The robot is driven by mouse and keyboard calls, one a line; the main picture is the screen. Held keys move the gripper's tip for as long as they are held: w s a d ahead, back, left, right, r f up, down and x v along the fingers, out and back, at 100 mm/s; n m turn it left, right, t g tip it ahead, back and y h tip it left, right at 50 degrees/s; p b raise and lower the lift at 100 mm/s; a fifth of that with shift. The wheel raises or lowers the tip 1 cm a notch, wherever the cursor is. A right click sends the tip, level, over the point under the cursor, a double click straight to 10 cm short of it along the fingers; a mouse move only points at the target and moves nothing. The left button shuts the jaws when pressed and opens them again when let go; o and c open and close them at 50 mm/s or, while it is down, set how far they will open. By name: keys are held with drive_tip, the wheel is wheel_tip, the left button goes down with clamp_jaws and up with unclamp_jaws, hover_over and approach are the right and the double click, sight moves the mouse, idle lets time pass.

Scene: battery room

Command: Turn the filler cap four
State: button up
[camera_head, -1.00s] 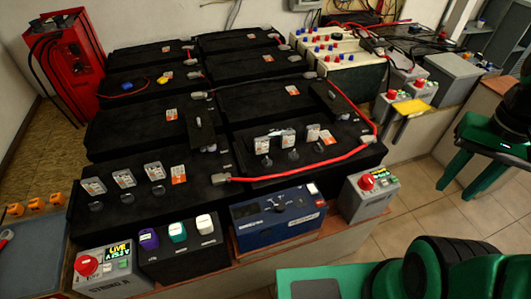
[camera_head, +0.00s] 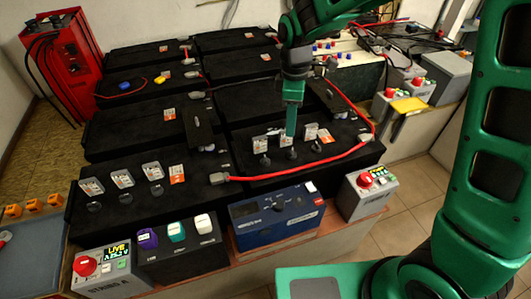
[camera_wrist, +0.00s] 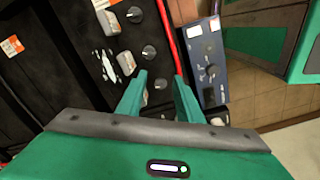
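The filler caps are small dark round knobs, each beside a clear-and-white tag. Three are on the front-left battery (camera_head: 140,200). The front-right battery has a left cap (camera_head: 265,161), a middle cap (camera_head: 291,154) and a right cap (camera_head: 318,149). Tag numbers are unreadable. My gripper (camera_head: 290,134) hangs above this right row, close to the middle cap in the head view. In the wrist view my gripper (camera_wrist: 160,82) has its fingers apart and holds nothing. The left cap (camera_wrist: 160,84) appears between them, the middle cap (camera_wrist: 148,52) beyond. Height above the caps is hard to judge.
A red cable (camera_head: 300,176) runs along the front of the right row. A blue device (camera_head: 278,214) and a grey box with a red knob (camera_head: 368,190) stand in front.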

sight(265, 157)
drive_tip(key=a+f+n, duration=0.3)
drive_tip(key=a, duration=0.4)
drive_tip(key=f, duration=1)
drive_tip(key=shift+w+a+f, duration=0.1)
drive_tip(key=shift+w+f, duration=0.15)
drive_tip(key=shift+f, duration=0.05)
drive_tip(key=c, duration=0.8)
